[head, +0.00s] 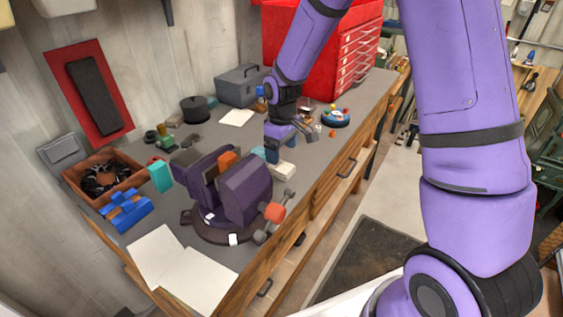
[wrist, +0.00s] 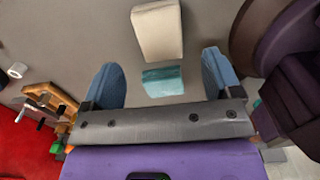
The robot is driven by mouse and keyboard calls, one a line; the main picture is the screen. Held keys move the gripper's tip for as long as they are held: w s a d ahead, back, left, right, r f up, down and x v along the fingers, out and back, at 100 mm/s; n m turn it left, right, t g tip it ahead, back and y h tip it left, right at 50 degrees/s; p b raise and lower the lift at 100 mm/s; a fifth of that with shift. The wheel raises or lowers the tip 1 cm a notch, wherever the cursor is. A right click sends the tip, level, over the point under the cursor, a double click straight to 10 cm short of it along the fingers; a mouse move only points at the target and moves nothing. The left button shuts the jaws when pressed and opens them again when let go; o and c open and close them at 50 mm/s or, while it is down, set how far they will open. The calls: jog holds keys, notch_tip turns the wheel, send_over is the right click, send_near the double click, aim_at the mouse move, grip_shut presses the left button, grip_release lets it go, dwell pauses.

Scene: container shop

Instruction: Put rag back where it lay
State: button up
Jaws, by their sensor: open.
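A small teal patch (wrist: 162,80), which looks like the folded rag, lies flat on the grey bench top in the wrist view. It sits between the blue fingers of my open gripper (wrist: 162,70), with bare bench on both sides of it. No finger appears to touch it. In the head view my gripper (head: 274,150) points down over the bench, to the right of the purple vise. A bit of teal (head: 259,152) shows beside the fingers there. The fingertips' height above the bench is hard to tell.
A cream block (wrist: 157,30) lies just beyond the teal patch. The purple vise (head: 245,195) stands close to my gripper, with an orange piece (head: 228,161) at its jaws. A blue round dish (head: 336,120) and a red tool chest (head: 300,45) are farther back.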

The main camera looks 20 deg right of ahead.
aim_at(282, 166)
jog(key=s+d+r+m+t, duration=0.1)
jog(key=s+d+r+m, duration=0.1)
jog(key=s+r, duration=0.65)
jog(key=s+d+r+m+t, duration=0.2)
jog(key=s+r, duration=0.2)
jog(key=r, duration=1)
jog(key=s+d+r+m+t, duration=0.1)
jog(key=s+r, duration=0.1)
jog(key=s, duration=0.6)
jog(key=s+d+r+m+t, duration=0.1)
jog(key=s+r+m, duration=0.1)
jog(key=s, duration=0.6)
jog(key=shift+s+d+r, duration=0.35)
jog(key=shift+s+d, duration=0.05)
